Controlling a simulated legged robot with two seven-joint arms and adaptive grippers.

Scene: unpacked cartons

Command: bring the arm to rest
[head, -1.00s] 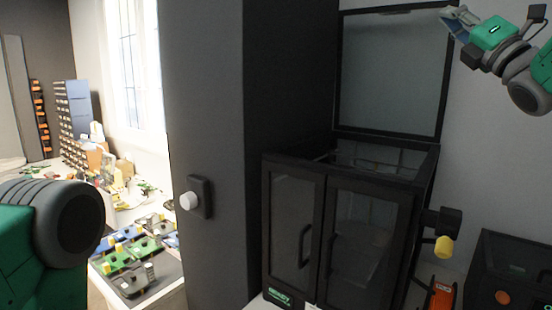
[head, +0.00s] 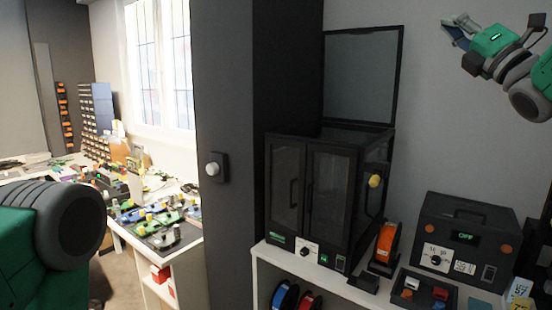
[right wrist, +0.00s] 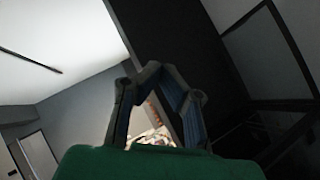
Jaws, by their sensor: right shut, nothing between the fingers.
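My right gripper (head: 455,30) is raised at the upper right of the head view, in front of the bare wall. It is shut and empty, and touches nothing there. In the right wrist view its fingers (right wrist: 160,85) meet near the middle of the picture, with nothing held between them. My left arm shows only as a green and grey link at the left edge of the head view; my left gripper is not in view.
A black glass-doored cabinet (head: 310,190) with its lid (head: 360,80) raised stands on a white shelf (head: 262,262). A box with an OFF display (head: 468,238) stands right of it. A dark pillar (head: 235,110) separates it from a cluttered workbench (head: 125,232).

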